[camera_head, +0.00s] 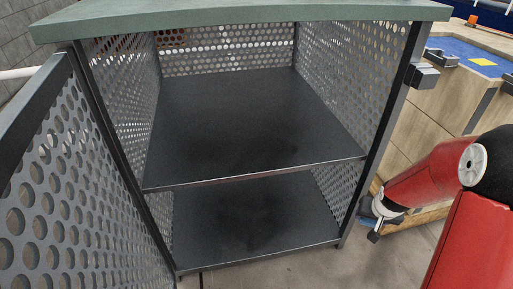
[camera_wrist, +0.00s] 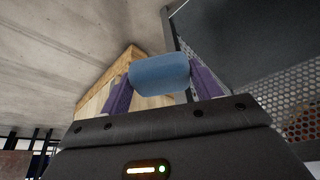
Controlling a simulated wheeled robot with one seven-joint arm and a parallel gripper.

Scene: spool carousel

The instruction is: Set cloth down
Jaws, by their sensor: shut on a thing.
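The cloth (camera_wrist: 160,72) shows in the wrist view as a light blue folded bundle with rounded ends. My gripper (camera_wrist: 161,88) has its two purple fingers shut on it, one at each end. In the head view, my red arm comes in from the right and its end is low beside the cabinet's right front post, outside the cabinet. The cloth cannot be made out clearly there.
A cabinet (camera_head: 240,12) with a green top and perforated walls stands open. Its middle shelf (camera_head: 250,120) and bottom shelf (camera_head: 255,220) are bare. Its perforated door (camera_head: 75,190) swings out at left. A wooden workbench (camera_head: 440,95) with a blue top stands at right.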

